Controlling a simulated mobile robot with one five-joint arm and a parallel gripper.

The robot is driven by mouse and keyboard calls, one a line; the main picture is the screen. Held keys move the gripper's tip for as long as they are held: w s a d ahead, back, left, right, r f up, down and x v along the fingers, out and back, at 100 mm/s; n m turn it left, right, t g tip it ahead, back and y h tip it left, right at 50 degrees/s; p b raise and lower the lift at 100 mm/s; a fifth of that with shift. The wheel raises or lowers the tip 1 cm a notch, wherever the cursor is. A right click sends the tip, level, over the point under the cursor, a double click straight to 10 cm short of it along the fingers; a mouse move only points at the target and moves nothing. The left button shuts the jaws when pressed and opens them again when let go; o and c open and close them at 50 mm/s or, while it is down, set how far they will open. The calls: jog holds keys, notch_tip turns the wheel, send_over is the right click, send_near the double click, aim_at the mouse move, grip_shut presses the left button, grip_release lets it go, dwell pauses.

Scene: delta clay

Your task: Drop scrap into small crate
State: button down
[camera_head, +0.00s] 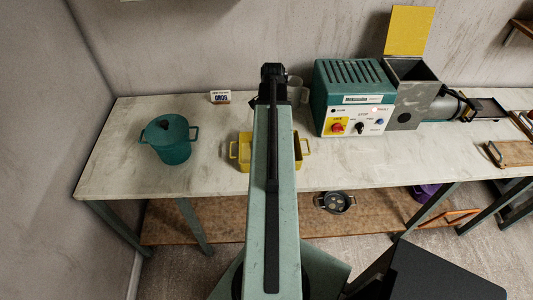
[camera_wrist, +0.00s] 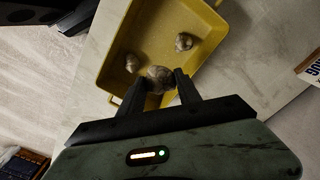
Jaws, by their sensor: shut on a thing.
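The small yellow crate (camera_wrist: 150,28) lies below my gripper in the wrist view. In the head view the yellow crate (camera_head: 304,146) stands on the worktable, its middle hidden behind my arm. My gripper (camera_wrist: 160,76) is over the crate's near part, shut on a grey-brown lump of scrap (camera_wrist: 159,74) at its fingertips. Two similar lumps lie in the crate, one upper right (camera_wrist: 184,41) and one left (camera_wrist: 132,63). I cannot tell how high the held lump is above the crate floor. My gripper is not clearly seen in the head view.
A teal lidded pot (camera_head: 168,140) stands left on the pale worktable (camera_head: 115,165). A small "GROG" sign (camera_head: 220,97) is at the back. A green machine (camera_head: 350,97) with a hopper (camera_head: 408,95) stands right of the crate. A pan (camera_head: 334,202) is on the lower shelf.

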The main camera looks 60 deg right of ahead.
notch_tip(320, 180, down, 6)
jog(key=b, duration=0.6)
jog(key=shift+w+f, duration=0.1)
jog(key=shift+w, duration=0.05)
jog(key=c, duration=0.8)
grip_release()
jog(key=shift+o, duration=0.2)
notch_tip(320, 180, up, 8)
jog(key=p, duration=0.8)
jog(key=shift+r, duration=0.2)
jog(key=shift+f, duration=0.1)
jog(key=shift+f, duration=0.1)
